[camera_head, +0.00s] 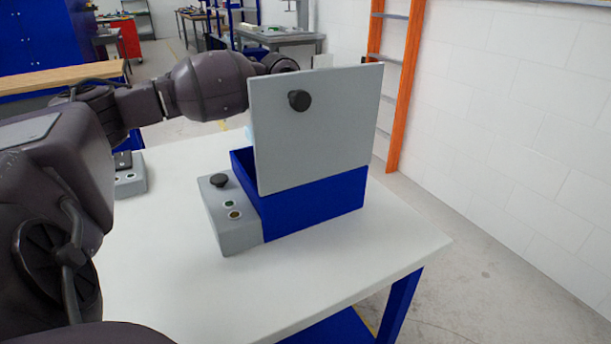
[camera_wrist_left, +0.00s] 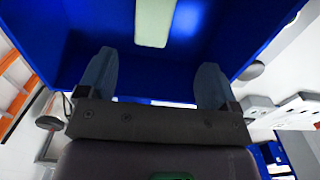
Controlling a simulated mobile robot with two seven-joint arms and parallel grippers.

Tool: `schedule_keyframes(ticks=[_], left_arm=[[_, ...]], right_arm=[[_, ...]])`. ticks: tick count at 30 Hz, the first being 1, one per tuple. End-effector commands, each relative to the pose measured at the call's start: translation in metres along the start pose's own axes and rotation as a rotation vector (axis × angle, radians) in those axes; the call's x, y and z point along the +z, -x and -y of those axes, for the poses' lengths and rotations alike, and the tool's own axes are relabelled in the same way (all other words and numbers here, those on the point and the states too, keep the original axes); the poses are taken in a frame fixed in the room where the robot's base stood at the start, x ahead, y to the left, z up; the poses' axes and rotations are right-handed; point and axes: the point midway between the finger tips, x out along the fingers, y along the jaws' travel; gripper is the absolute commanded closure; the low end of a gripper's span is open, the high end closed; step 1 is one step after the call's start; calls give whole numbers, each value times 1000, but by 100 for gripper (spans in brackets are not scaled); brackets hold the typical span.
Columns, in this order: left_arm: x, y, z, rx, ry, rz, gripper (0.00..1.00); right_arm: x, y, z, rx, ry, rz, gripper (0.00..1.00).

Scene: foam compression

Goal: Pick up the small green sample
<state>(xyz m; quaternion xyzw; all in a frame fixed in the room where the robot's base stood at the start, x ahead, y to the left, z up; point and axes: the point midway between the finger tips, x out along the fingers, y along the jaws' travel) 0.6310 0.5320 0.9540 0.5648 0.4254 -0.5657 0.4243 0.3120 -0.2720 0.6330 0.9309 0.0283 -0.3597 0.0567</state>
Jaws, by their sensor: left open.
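The pale green sample (camera_wrist_left: 153,22) is a small elongated block inside the blue box, at the top of the left wrist view and partly cut off by the picture edge. The blue box (camera_head: 315,207) stands on the white table with its grey lid (camera_head: 315,125) raised; its inner floor and walls fill much of the wrist view (camera_wrist_left: 80,62). My left gripper (camera_wrist_left: 156,62) is open and empty, its two fingers apart at the box, with the sample beyond the fingertips. In the head view the lid hides my left gripper. My right gripper is not in view.
A grey control panel (camera_head: 230,222) with a black knob and buttons joins the box's left side. Another grey unit (camera_head: 130,178) stands farther left on the white table (camera_head: 300,285). The table's front area is clear. An orange ladder-like frame (camera_head: 406,85) stands by the wall.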

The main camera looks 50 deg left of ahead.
Motion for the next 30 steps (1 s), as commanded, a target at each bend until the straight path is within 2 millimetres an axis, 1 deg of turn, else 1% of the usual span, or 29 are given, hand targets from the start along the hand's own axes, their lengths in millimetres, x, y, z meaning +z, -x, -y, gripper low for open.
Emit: schedule_keyframes(ticks=[4,7,15,18,23,26,30], left_arm=[[0,-2,0,0,0,0,15],[0,-9,0,-2,0,2,15],[0,-48,0,-5,0,3,15],[0,-56,0,-2,0,2,15],[0,-63,-1,-1,0,2,15],[-1,-75,-2,-2,0,2,15],[-2,-97,-3,-6,1,3,15]], right_arm=[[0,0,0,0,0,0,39],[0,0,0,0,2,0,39],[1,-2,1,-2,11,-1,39],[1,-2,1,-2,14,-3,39],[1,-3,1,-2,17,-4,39],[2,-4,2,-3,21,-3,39],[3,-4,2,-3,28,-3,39]])
